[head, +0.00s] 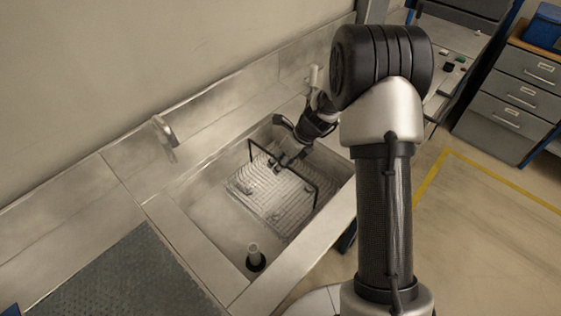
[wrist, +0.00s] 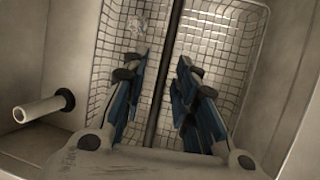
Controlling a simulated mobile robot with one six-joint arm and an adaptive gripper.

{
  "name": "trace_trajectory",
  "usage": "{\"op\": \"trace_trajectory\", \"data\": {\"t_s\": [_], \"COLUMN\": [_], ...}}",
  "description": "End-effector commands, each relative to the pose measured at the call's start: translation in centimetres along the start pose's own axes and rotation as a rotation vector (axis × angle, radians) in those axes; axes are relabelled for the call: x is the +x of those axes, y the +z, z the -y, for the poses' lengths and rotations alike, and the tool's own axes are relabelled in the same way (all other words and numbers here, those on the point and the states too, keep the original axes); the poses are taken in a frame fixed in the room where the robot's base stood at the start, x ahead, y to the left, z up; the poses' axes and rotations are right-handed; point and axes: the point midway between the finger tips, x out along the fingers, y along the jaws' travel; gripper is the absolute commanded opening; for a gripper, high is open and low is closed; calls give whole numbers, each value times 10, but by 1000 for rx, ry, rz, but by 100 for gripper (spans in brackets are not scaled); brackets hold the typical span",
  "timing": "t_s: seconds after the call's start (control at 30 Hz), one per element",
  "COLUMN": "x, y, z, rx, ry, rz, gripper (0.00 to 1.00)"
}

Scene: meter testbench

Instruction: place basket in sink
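A wire mesh basket (head: 262,196) with a black bar handle (head: 295,171) is down inside the steel sink (head: 205,212), toward its right part. The basket fills much of the wrist view (wrist: 230,45), with the dark handle bar (wrist: 166,55) crossing over it. My gripper (head: 284,163) is at the handle, above the basket. In the wrist view, its blue-sided fingers (wrist: 163,62) are apart, one on each side of the bar, with gaps between fingers and bar. Whether the basket rests flat on the sink floor is hard to tell.
An upright drain pipe (head: 254,254) stands in the sink's near corner, left of the basket in the wrist view (wrist: 42,108). A faucet (head: 164,133) is at the back wall. A dark ribbed mat (head: 125,280) lies on the left counter. Drawers (head: 508,95) stand far right.

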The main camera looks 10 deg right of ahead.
Motion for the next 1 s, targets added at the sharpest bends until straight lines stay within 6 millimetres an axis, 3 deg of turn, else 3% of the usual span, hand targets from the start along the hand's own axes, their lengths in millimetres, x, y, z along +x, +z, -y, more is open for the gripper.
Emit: {"op": "trace_trajectory", "data": {"t_s": [0.17, 0.6, 0.87, 1.0], "x": [-8, -96, -123, -148], "y": [2, 3, 2, 6], "z": [0, 0, -2, -20], "rx": [0, 1, -9, -165], "ry": [-1, -3, -2, -14], "rz": [1, 3, 1, -6], "gripper": [27, 27, 27, 27]}}
